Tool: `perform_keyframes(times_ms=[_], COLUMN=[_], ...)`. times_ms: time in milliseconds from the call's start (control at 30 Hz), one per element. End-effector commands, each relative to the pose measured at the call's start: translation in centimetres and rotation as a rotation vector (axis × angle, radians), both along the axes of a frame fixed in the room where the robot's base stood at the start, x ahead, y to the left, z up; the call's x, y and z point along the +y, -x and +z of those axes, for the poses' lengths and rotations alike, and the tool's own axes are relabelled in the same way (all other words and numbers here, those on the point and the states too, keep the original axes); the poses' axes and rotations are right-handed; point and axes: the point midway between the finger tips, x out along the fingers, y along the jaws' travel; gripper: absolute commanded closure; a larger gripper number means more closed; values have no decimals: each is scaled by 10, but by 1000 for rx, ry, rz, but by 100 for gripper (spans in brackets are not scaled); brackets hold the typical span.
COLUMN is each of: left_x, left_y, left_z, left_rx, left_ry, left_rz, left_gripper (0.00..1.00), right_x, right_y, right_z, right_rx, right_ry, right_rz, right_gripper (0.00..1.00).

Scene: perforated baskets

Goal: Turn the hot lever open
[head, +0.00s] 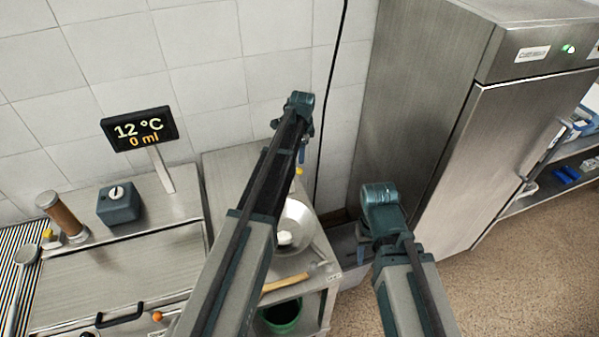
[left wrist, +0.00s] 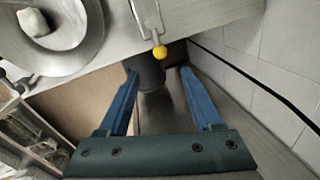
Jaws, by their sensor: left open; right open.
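A lever with a yellow ball end (left wrist: 160,52) hangs from a metal plate at the edge of the steel counter in the left wrist view. A small yellow spot, probably the same ball, shows beside my left arm in the head view (head: 299,171). Whether it is the hot lever, I cannot tell; no label is readable. My left gripper (left wrist: 159,74) is open and empty, its blue fingers spread just below the ball in the picture, not closed on it. In the head view my left arm hides much of it. My right gripper (head: 362,252) is mostly hidden below its wrist.
A display (head: 139,130) reads 12 °C and 0 ml. A metal bowl (head: 296,222) with a pale lump sits on the counter, a wooden-handled tool (head: 286,283) before it. A green bucket (head: 283,316) is below. A steel fridge (head: 455,150) stands right.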

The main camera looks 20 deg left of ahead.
Motion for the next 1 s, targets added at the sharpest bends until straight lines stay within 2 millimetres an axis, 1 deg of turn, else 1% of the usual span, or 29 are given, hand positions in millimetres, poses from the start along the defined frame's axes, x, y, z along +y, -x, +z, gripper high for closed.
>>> perform_keyframes(times_ms=[33, 600, 700, 800, 1000], left_x=[1, 6, 7, 8, 8], left_y=[-2, -16, -18, -19, -20], left_z=[-13, -93, -104, -110, -112], left_rx=[0, 0, 0, 0, 0], left_ry=[0, 0, 0, 0, 0], left_rz=[0, 0, 0, 0, 0], left_gripper=[34, 34, 34, 34, 34], right_x=[0, 0, 0, 0, 0], right_y=[0, 0, 0, 0, 0], right_z=[-13, -92, -104, -110, -112], right_rx=[0, 0, 0, 0, 0], right_ry=[0, 2, 2, 2, 2], right_rz=[2, 7, 6, 6, 6], right_gripper=[50, 50, 50, 50, 50])
